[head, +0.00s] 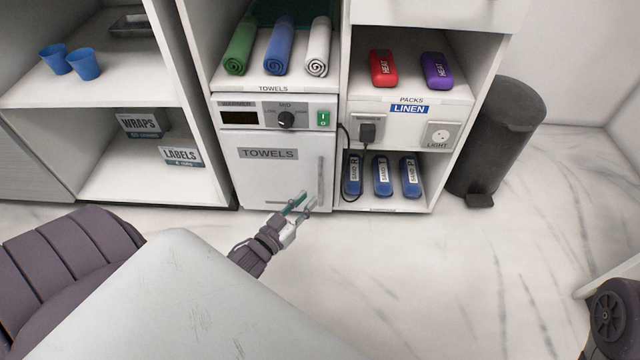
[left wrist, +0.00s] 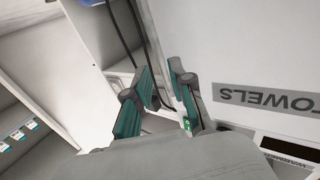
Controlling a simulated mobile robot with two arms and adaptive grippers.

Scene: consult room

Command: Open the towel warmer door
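The towel warmer (head: 278,112) is a white box with a control panel, a knob and a green switch on top. Its door (head: 265,180) is shut and bears a grey TOWELS label, which shows upside down in the left wrist view (left wrist: 268,98). A vertical bar handle (head: 321,180) runs down the door's right side. My left gripper (head: 300,202) is in front of the door's lower right part, near the handle's lower end. Its fingers (left wrist: 158,92) are apart, with nothing clearly held between them. I cannot tell whether they touch the handle. My right gripper is not in view.
Rolled towels (head: 279,45) lie on the shelf above the warmer. A socket panel (head: 399,128) and blue packs (head: 382,176) are right of it. A dark bin (head: 500,140) stands farther right. The floor (head: 440,270) in front of the cabinets is clear.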

